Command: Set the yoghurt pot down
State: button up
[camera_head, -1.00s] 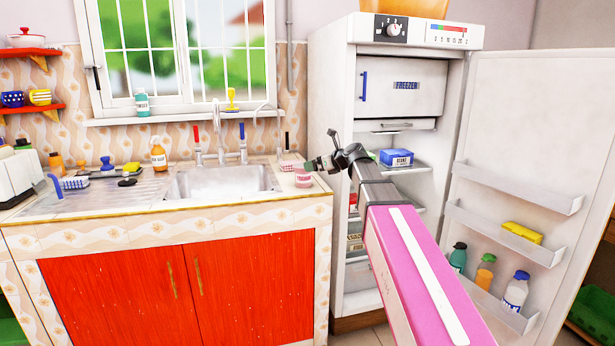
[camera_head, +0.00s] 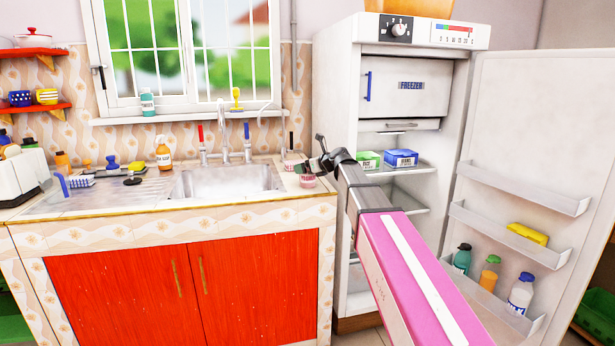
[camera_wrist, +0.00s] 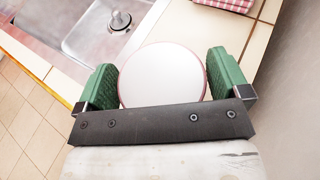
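The yoghurt pot (camera_head: 307,182) is small and pink, at the right end of the counter beside the sink. In the wrist view its round white lid (camera_wrist: 162,76) fills the space between the two green fingers. My gripper (camera_wrist: 162,80) has one finger on each side of the pot, and no clear gap shows, so it looks shut on the pot. In the head view my gripper (camera_head: 309,166) is tilted down over the pot and hides part of its top. The pot looks upright, at counter level; its base is too small to see clearly.
The sink (camera_head: 228,181) lies left of the pot, with taps behind it. A pink checked cloth (camera_wrist: 226,4) lies on the tiles close by. The open fridge (camera_head: 400,225) stands to the right, with boxes on its shelf. The counter's front edge is near.

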jog(key=c, duration=0.8)
jog(key=shift+r, duration=0.2)
